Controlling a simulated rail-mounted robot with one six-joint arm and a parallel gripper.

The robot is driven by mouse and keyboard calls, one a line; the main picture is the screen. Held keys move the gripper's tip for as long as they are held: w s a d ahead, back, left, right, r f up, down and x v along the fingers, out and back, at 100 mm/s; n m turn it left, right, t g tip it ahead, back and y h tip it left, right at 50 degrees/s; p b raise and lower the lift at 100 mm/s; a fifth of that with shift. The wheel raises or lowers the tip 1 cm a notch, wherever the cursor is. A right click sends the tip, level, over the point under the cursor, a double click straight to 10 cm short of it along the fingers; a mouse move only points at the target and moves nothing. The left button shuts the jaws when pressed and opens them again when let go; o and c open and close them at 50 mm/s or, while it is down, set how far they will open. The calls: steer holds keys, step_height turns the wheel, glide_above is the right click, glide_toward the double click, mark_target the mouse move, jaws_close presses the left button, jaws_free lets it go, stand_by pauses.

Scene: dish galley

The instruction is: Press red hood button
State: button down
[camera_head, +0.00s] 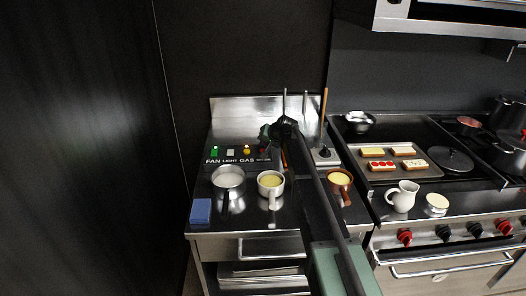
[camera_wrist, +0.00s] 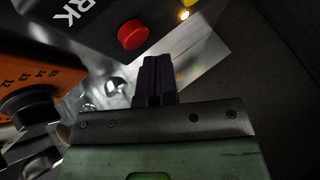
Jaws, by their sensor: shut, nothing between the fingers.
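A round red button (camera_wrist: 132,34) sits on a dark panel (camera_wrist: 95,20) at the top of the wrist view, near white letters that end in "RK". My gripper (camera_wrist: 157,62) is shut and empty. Its dark fingertips are just below and right of the red button in that picture, with a visible gap to it. In the head view a labelled control panel (camera_head: 237,163) reads FAN, LIGHT, GAS and carries green, white and amber buttons. My gripper (camera_head: 270,133) is behind and above its right end there.
An orange block-like object (camera_wrist: 40,70) is close on the left. A food tray (camera_head: 372,179) is right.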

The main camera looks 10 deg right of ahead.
stand_by(0.5)
steer(key=shift+f+b, duration=0.4)
steer(key=shift+f+b, duration=0.5)
stand_by(0.4)
steer(key=shift+r, duration=0.15)
steer(key=shift+r+p, duration=0.8)
steer(key=shift+p, duration=0.1)
step_height(320, 180, up, 5)
steer(key=p, duration=0.5)
steer(key=shift+r, duration=0.1)
